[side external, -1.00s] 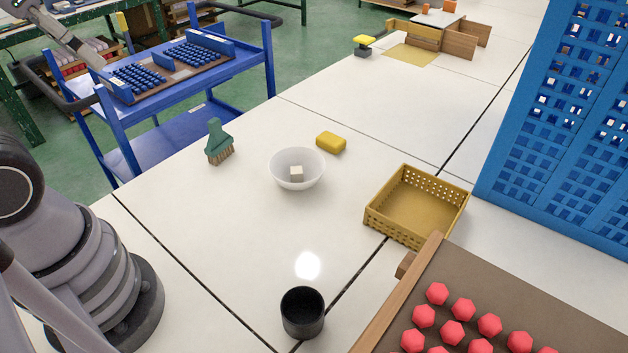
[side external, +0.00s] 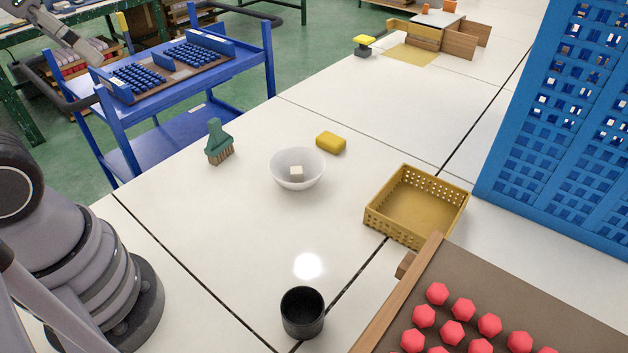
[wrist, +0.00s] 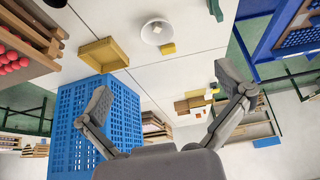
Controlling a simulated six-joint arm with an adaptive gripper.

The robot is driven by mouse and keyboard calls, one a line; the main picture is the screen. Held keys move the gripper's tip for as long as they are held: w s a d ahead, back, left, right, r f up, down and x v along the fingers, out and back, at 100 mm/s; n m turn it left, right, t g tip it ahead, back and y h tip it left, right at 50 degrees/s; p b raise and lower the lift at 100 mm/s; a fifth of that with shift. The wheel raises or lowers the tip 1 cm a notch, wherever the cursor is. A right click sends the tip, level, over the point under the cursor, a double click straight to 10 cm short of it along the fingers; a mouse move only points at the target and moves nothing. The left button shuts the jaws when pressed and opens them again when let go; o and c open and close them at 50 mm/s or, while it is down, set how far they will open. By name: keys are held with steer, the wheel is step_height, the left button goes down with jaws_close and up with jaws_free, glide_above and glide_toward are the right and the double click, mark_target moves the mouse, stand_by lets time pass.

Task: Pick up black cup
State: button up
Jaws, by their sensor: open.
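The black cup (side external: 302,313) stands upright and empty on the white table, near the bottom of the side external view. It is left of the wooden-edged tray and beside a dark table seam. In the side external view, a grey part of my arm shows at the top left, far from the cup.
A white bowl (side external: 297,181) holds a pale cube. A yellow sponge (side external: 331,142), green brush (side external: 218,135) and yellow basket (side external: 369,217) stand around it. The tray (side external: 473,265) with red pieces lies right of the cup. A blue perforated crate (side external: 500,180) stands at right.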

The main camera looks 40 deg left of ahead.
mark_target(314, 324)
steer(key=w+d+f+n+g+h, duration=0.35)
steer(key=w+d+f+g, duration=0.2)
steer(key=f, duration=0.25)
steer(key=w+d+f+n+g+h, duration=0.2)
steer(key=w+d+f+g+h, duration=0.3)
steer(key=f, duration=0.4)
steer(key=d+f+n+h, duration=0.1)
steer(key=f+n+h, duration=0.2)
steer(key=f, duration=0.4)
steer(key=d+f+n+h, duration=0.1)
steer(key=f+n+h, duration=0.2)
steer(key=f, duration=0.4)
steer(key=d+f+n+h, duration=0.2)
steer(key=f+n+h, duration=0.1)
steer(key=f, duration=0.4)
steer(key=shift+w+f+n, duration=0.1)
steer(key=shift+f+n, duration=0.05)
steer(key=shift+n, duration=0.1)
steer(key=shift+d+f+t, duration=0.15)
steer(key=shift+f+t, duration=0.1)
steer(key=x, duration=1.3)
steer(key=shift+s+d, duration=0.3)
steer(key=shift+s, duration=0.1)
